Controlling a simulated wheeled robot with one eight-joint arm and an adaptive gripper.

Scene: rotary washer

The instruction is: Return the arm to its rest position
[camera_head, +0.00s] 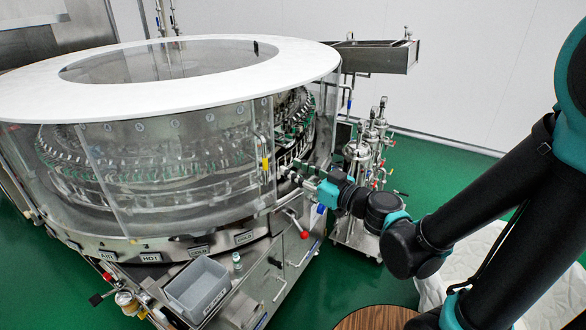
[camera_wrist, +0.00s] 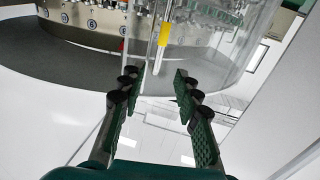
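My gripper (camera_head: 300,175) is at the end of my arm, which reaches in from the right to the near right side of the rotary washer (camera_head: 290,62). In the wrist view, the two green-padded fingers of my gripper (camera_wrist: 158,80) stand apart with nothing between them. The washer's clear panel is just ahead of the fingertips. A yellow-sleeved door handle (camera_wrist: 164,34) lies straight ahead, beyond the fingertips; it also shows in the head view (camera_head: 264,164). Contact with the washer cannot be told.
A grey bin (camera_head: 198,288) sits on the washer's front ledge, with a small bottle (camera_head: 237,261) beside it. Metal vessels on a stand (camera_head: 357,160) are behind my forearm. A round wooden top (camera_head: 376,319) is below my arm. Green floor (camera_head: 335,285) is open between.

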